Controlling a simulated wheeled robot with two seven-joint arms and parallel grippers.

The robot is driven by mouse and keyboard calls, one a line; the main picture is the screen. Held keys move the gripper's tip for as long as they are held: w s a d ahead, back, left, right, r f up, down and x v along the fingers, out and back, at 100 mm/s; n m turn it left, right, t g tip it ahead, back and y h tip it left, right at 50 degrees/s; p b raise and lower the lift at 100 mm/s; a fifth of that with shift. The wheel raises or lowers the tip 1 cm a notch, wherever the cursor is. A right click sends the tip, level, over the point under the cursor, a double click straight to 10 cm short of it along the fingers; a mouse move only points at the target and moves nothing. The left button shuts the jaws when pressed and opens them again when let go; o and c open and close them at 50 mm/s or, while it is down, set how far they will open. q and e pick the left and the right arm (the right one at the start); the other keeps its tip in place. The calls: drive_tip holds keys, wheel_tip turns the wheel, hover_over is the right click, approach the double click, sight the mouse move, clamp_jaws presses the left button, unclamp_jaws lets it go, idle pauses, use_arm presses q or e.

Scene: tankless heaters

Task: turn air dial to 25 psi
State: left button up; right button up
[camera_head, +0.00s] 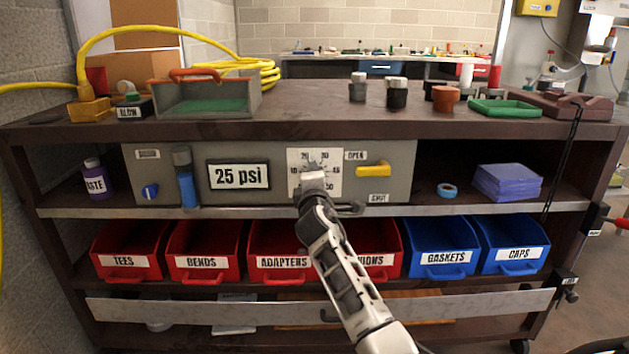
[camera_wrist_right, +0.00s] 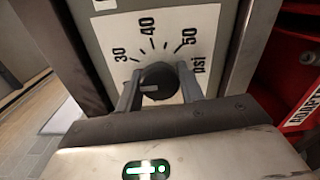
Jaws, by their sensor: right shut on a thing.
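The air dial is a black round knob (camera_wrist_right: 158,80) on a white scale plate (camera_head: 328,163) marked in psi. In the right wrist view 30, 40 and 50 can be read around it. A small white mark on the knob lies toward the left; the exact reading is unclear. My right gripper (camera_wrist_right: 158,88) is shut on the knob, one finger on each side. In the head view the gripper (camera_head: 314,178) covers the knob. The "25 psi" sign (camera_head: 239,175) is left of the plate on the same grey panel. My left gripper is not in view.
A yellow valve handle (camera_head: 373,170) between OPEN and SHUT labels is right of the dial. A blue cylinder (camera_head: 187,185) and blue knob (camera_head: 150,191) are at the panel's left. Red bins (camera_head: 204,250) and blue bins (camera_head: 436,248) fill the shelf below.

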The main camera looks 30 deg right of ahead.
drive_tip(key=shift+f, duration=0.1)
drive_tip(key=o, duration=1)
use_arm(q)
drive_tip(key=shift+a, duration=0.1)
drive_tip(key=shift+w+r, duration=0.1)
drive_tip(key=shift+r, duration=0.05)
use_arm(e)
drive_tip(key=shift+s+a, duration=0.1)
use_arm(q)
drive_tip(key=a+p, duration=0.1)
drive_tip(key=p, duration=0.1)
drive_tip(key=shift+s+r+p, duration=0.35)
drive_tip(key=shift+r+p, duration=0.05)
use_arm(e)
drive_tip(key=v, duration=1.5)
drive_tip(key=shift+s+a, duration=0.25)
